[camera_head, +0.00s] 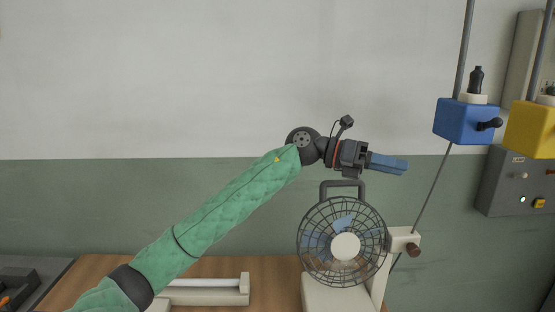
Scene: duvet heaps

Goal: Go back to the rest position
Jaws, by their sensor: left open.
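My left arm, in a green quilted sleeve, comes in from the lower left and reaches up to the middle of the view. My left gripper (390,163) is at its end, with blue fingers pointing right. It is open, with nothing seen between the fingers, which overlap from this side. It is in the air above a caged fan (345,246), just above and right of the fan's top handle in the picture. My right gripper is not in view.
The fan stands at the back of a wooden table (274,274), near a pale tray-like object (244,290). A blue box (463,120) and a yellow box (530,130) sit on poles at the right. A grey control box (497,185) is on the wall behind. Open air lies above the arm.

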